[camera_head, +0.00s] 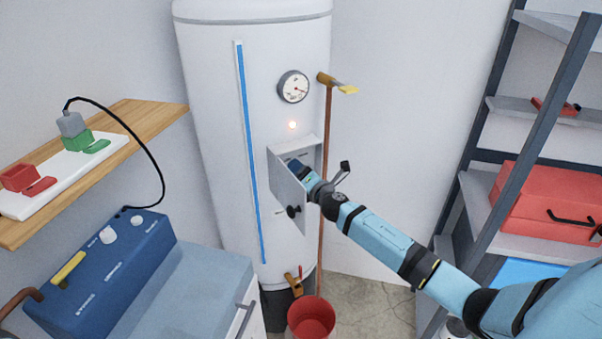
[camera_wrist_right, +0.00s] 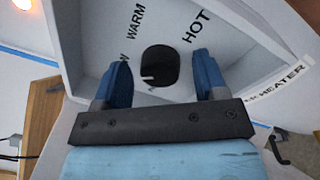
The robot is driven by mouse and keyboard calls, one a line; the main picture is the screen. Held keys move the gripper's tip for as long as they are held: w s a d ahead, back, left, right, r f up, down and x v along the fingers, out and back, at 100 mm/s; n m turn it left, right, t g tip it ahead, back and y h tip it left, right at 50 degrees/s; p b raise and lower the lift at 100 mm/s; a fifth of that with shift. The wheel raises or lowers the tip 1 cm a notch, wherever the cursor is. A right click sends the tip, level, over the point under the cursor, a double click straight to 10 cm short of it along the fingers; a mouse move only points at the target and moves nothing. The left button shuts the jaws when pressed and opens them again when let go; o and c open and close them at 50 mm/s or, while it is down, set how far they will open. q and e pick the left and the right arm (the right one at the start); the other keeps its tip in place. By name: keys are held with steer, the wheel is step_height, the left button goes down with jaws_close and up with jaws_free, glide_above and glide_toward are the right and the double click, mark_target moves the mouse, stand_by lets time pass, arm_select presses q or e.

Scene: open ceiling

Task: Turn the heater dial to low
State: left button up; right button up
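The heater (camera_head: 205,110) is a tall white tank with an open control box (camera_head: 311,150) on its front. The box door (camera_head: 285,190) hangs open. In the right wrist view the black dial (camera_wrist_right: 160,66) sits inside the box, with a white mark at its lower left edge. "WARM" and "HOT" are printed around it, and another word is cut off by a finger. My right gripper (camera_wrist_right: 161,62) is open, with one blue finger on each side of the dial and visible gaps to it. In the head view the gripper (camera_head: 299,168) reaches into the box, hiding the dial. My left gripper is not in view.
A gauge (camera_head: 293,87) and a lit lamp (camera_head: 292,125) are above the box. A copper pipe (camera_head: 327,130) runs beside the tank. A red bucket (camera_head: 311,320) stands below. A wooden shelf (camera_head: 150,112) is left; a metal rack (camera_head: 540,105) stands right.

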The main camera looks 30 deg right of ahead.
steer(key=s+b, duration=0.2)
steer(key=s, duration=1.1)
steer(key=shift+s+a+f, duration=0.15)
steer(key=shift+s+f, duration=0.1)
steer(key=shift+s, duration=0.15)
steer(key=s+a+f+m+g+y+p, duration=0.1)
steer(key=s+a+f+m+g+p, duration=0.1)
steer(key=s+a+f+m, duration=0.6)
steer(key=s+a+f+m+g+y+p, duration=0.2)
steer(key=s+a+f+m+g, duration=0.3)
steer(key=s+a+m, duration=0.8)
steer(key=s+a+f+p, duration=0.1)
steer(key=s+a+f, duration=0.1)
steer(key=s+f, duration=0.1)
steer(key=shift+a+f+m+g+y, duration=0.3)
steer(key=shift+a+f+m, duration=0.05)
steer(key=shift+m, duration=0.05)
steer(key=shift+s, duration=0.1)
